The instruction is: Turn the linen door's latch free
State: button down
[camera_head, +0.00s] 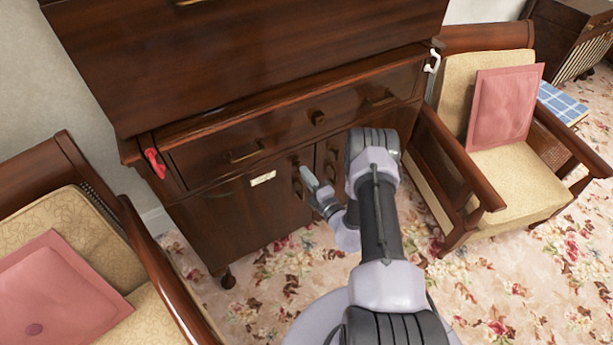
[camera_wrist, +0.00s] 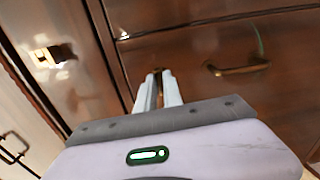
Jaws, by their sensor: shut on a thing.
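The dark wood cabinet (camera_head: 235,222) has two low doors under a drawer. The left door carries a small cream label (camera_head: 262,178), too small to read; a pale label (camera_wrist: 52,55) also shows in the wrist view. I cannot confirm which door is the linen one. My gripper (camera_head: 306,174) is at the left door's inner edge, near the seam between the doors. In the wrist view its fingers (camera_wrist: 158,88) are close together on a small brownish latch piece (camera_wrist: 157,74). The fingers hide most of it, so its angle cannot be told.
A brass pull (camera_wrist: 237,67) sits right of the fingers in the wrist view. The drawer (camera_head: 285,128) above is shut. A red hook (camera_head: 155,163) and a white hook (camera_head: 432,62) are at the cabinet's sides. Armchairs with pink cushions (camera_head: 503,105) flank it; flowered carpet lies in front.

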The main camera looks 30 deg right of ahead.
jog(key=shift+m, duration=0.4)
jog(key=c, duration=1.5)
grip_release()
jog(key=s+p, duration=0.1)
jog(key=s, duration=0.4)
jog(key=s+p, duration=0.2)
jog(key=s, duration=0.4)
jog(key=s+p, duration=0.2)
jog(key=s, duration=0.4)
jog(key=shift+s+d, duration=0.2)
jog(key=shift+d, duration=0.05)
